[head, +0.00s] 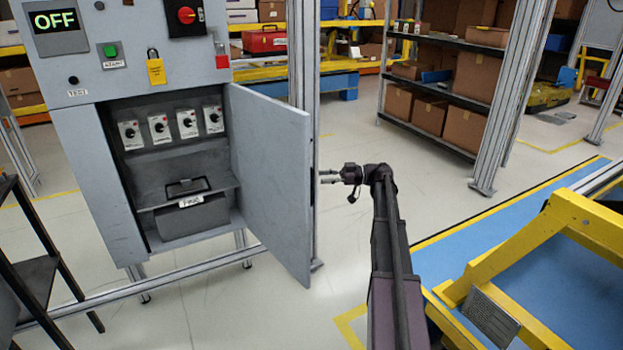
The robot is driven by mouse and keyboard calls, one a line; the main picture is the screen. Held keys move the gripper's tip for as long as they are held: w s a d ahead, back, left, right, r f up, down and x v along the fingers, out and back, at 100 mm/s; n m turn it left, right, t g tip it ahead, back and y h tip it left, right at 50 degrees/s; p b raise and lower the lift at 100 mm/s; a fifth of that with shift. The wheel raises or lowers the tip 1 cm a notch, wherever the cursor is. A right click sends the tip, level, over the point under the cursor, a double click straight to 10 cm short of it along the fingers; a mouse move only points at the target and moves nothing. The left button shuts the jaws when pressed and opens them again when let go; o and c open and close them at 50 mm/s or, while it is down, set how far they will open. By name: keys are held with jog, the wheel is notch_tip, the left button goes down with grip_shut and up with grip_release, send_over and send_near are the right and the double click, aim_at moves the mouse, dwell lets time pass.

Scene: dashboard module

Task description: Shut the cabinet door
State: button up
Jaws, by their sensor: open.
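The grey cabinet (92,178) stands at the left, with an "OFF" display at its top. Its door (272,175) is hinged on the right side of the opening and stands wide open, swung out toward the camera. My gripper (322,177) is just to the right of the door's free edge, at about mid-height, with its fingers pointing left. The fingers are apart and hold nothing. I cannot tell whether the fingertips touch the door.
Inside the cabinet are several switches (187,124) and a grey box (190,216). An aluminium post (303,60) stands behind the door. A yellow frame (520,250) is at the right. A dark rack (40,275) stands at the lower left.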

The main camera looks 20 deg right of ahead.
jog(key=shift+x, duration=2.25)
grip_shut()
jog(key=shift+a, duration=0.15)
jog(key=shift+s, duration=0.1)
